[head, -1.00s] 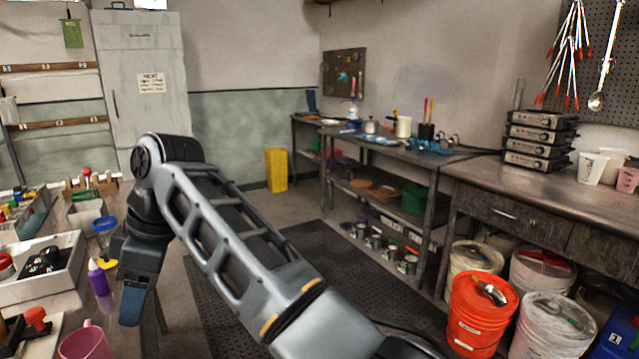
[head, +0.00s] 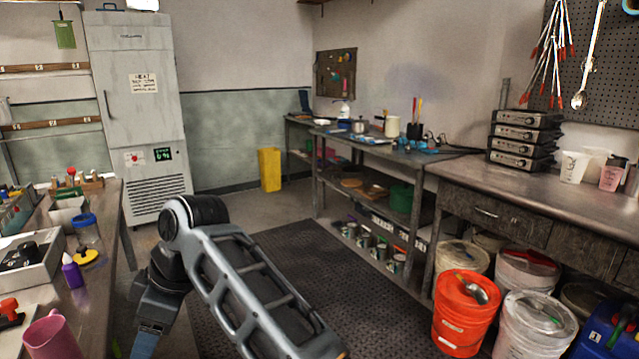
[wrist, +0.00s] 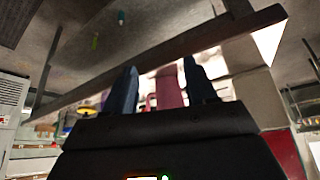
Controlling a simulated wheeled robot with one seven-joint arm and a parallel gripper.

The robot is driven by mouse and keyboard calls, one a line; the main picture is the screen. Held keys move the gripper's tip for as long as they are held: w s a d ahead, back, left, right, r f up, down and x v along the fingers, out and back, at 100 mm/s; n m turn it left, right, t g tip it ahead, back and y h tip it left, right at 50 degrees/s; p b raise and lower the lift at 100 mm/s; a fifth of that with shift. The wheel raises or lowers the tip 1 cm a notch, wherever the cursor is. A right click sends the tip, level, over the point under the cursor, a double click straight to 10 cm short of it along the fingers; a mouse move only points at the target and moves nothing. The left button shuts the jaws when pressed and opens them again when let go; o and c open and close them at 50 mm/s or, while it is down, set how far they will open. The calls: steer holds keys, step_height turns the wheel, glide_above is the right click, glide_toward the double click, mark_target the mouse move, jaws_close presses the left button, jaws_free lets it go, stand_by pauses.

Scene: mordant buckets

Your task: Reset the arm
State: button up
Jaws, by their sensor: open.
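My arm (head: 262,297) reaches in from the bottom of the head view, with its elbow at the left of the floor mat. My gripper hangs below the elbow, partly cut off by the bottom edge; a blue finger (head: 144,346) shows there. In the wrist view my gripper (wrist: 160,72) has its two blue fingers spread apart, with nothing held between them. A pink shape (wrist: 168,90) shows beyond the fingers and looks apart from them.
An orange bucket (head: 466,312) and a white bucket (head: 535,328) stand at right. A dark floor mat (head: 330,265) lies clear in the middle.

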steer(key=s+d+f+m+t+y, duration=0.1)
steer(key=s+d+f+m+t, duration=0.2)
steer(key=f, duration=0.5)
steer(key=s+d+f+m+t+y, duration=0.1)
steer(key=s+d+f+m+y, duration=0.15)
steer(key=d+f, duration=0.45)
steer(key=s+d+f+m+t+h, duration=0.25)
steer(key=s+d+m+t, duration=0.2)
steer(key=s+d, duration=0.45)
steer(key=s+d+f+m+t+h, duration=0.1)
steer(key=s+d+f+m+t, duration=0.25)
steer(key=s+d+m, duration=0.6)
steer(key=s+d+r+t+h, duration=0.3)
steer(key=s+d+r+h, duration=0.2)
steer(key=s+d+r, duration=1.1)
step_height(320, 180, up, 2)
steer(key=shift+s+d+r+t+h, duration=0.15)
steer(key=shift+s+d+t+h, duration=0.2)
steer(key=shift+d, duration=0.9)
steer(key=shift+a, duration=0.15)
